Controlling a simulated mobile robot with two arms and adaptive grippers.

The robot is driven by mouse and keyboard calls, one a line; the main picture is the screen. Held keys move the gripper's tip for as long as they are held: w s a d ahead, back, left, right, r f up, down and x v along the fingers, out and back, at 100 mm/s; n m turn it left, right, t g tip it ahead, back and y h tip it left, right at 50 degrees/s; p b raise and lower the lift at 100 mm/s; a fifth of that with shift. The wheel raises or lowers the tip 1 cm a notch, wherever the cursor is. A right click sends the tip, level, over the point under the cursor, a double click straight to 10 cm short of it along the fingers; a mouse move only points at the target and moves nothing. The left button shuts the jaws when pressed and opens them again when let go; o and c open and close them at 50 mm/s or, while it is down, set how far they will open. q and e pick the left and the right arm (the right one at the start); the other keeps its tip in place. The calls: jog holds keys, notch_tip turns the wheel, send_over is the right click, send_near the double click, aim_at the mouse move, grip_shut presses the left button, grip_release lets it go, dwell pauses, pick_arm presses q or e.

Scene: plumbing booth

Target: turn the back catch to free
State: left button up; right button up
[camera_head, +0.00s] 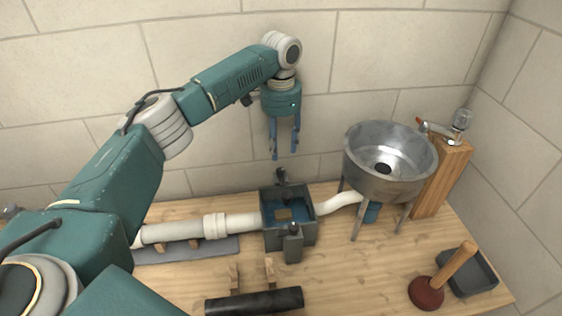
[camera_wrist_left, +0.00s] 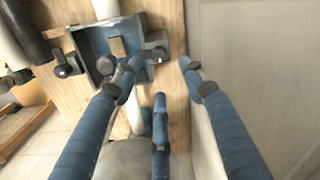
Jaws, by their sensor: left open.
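A dark grey box (camera_head: 305,207) with a blue inside stands open-topped on the wooden bench, in line with the white pipe. The back catch (camera_head: 281,175) is a small dark piece on its wall side; in the left wrist view the catch (camera_wrist_left: 155,54) is partly behind a finger. A front catch (camera_head: 293,231) sits on the near side, also seen in the wrist view (camera_wrist_left: 65,66). My left gripper (camera_head: 284,152) points down above the back catch, fingers spread and empty; its fingers also show in the wrist view (camera_wrist_left: 160,82). My right gripper is not in view.
A steel basin (camera_head: 385,180) on legs stands just right of the box, with a wooden post (camera_head: 441,180) and tap beside it. A plunger (camera_head: 428,291), a grey tray (camera_head: 477,272) and a black tube (camera_head: 254,302) lie nearer. The tiled wall is close behind.

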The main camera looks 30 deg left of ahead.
aim_at(281, 169)
pick_arm(q)
notch_tip(281, 169, down, 8)
jog(key=shift+f+p, duration=0.15)
jog(key=shift+p, duration=0.7)
jog(key=shift+s+f, duration=0.1)
jog(key=shift+f, duration=0.15)
jog(key=shift+c, duration=0.8)
grip_shut()
